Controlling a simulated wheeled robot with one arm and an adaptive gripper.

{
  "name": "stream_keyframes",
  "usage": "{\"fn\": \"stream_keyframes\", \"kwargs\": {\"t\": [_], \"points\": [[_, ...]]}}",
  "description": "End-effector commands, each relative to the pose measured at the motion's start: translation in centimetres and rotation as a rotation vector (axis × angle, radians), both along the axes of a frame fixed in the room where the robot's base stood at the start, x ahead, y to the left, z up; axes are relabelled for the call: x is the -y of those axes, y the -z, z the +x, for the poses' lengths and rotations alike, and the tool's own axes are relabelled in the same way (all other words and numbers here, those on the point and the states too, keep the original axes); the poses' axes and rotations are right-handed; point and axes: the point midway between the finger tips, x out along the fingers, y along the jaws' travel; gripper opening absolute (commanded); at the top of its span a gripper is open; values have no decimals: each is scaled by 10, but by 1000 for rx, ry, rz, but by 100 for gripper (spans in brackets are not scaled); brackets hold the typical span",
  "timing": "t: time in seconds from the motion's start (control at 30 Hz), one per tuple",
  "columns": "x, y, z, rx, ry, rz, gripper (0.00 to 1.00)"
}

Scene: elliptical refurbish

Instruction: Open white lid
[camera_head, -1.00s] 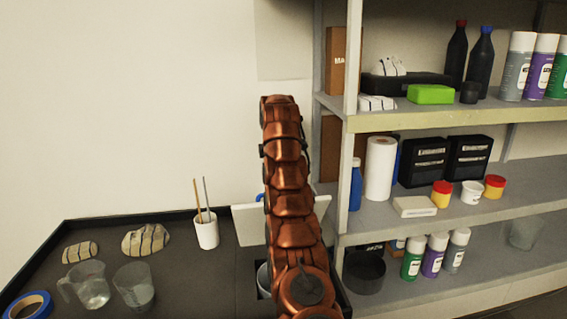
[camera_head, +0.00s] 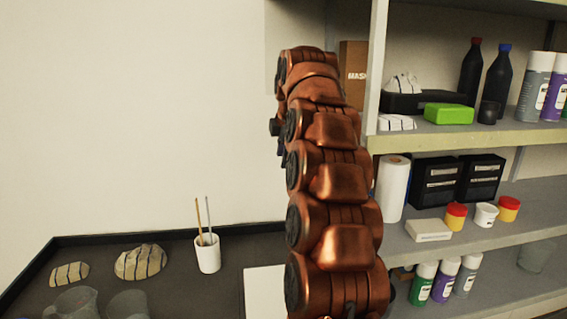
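A flat white panel (camera_head: 263,292), likely the white lid, shows low in the picture at the left side of my arm. My arm hides its right part, and the picture's bottom edge cuts it off. I cannot tell how far open it is or what lies under it. My copper-coloured arm rises in front of the camera and covers the middle of the view. My gripper does not show, so its place relative to the panel cannot be seen.
A white cup with two brushes (camera_head: 208,255) stands on the dark worktop (camera_head: 190,295) left of the panel. Striped cloths (camera_head: 140,262) and clear jugs (camera_head: 72,305) are further left. Shelves (camera_head: 460,146) with cans, bottles and boxes stand close on the right.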

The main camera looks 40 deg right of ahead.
Motion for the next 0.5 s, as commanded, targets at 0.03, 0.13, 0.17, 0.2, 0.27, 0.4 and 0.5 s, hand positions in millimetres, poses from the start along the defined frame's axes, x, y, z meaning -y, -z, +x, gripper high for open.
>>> {"fn": "stream_keyframes", "kwargs": {"t": [0.03,0.13,0.17,0.2,0.27,0.4,0.5], "points": [[-2,-6,-3,9,-4,-4,37],[-4,-11,-3,18,-13,-11,37],[-5,-12,-4,20,-14,-11,37],[-5,-13,-4,23,-16,-13,37],[-6,-15,-5,25,-17,-15,37],[-6,-16,-6,28,-18,-16,37],[-6,-16,-6,27,-18,-16,37]]}}
